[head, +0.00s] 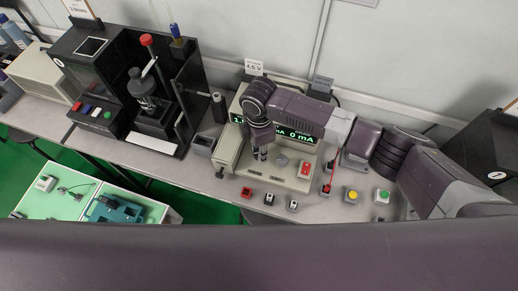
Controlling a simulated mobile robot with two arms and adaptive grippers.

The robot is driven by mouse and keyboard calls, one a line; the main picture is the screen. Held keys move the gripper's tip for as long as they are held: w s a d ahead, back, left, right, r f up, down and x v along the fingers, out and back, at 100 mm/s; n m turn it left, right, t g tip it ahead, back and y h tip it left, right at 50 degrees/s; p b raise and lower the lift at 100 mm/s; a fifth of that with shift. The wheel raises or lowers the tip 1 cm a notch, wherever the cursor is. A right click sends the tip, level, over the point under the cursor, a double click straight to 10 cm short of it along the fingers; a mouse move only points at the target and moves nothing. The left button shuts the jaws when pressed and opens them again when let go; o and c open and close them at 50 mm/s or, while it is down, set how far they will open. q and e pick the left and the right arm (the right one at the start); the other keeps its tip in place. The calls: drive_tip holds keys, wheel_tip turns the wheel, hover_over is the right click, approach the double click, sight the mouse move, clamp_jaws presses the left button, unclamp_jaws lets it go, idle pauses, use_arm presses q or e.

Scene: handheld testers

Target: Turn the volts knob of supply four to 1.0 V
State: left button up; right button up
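A beige bench supply (293,183) stands in the middle of the bench, with a green-lit display (300,135) that ends in "0 mA". My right gripper (260,153) points down at the panel, left of the grey knob. Its fingertips are close together; whatever is under them is hidden, and I cannot tell whether they touch a knob. My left gripper is not in view.
A card reading about "4.5 V" (254,67) stands behind the supply. Small red, black and grey blocks (269,198) lie in front of it. Yellow (351,195) and green (382,195) buttons are to the right. A black tester (150,105) stands to the left.

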drive_tip(key=shift+w+r+n, duration=0.1)
drive_tip(key=shift+n, duration=1.8)
drive_tip(key=o, duration=1.1)
drive_tip(key=shift+o, duration=0.2)
wheel_tip(320, 180, up, 12)
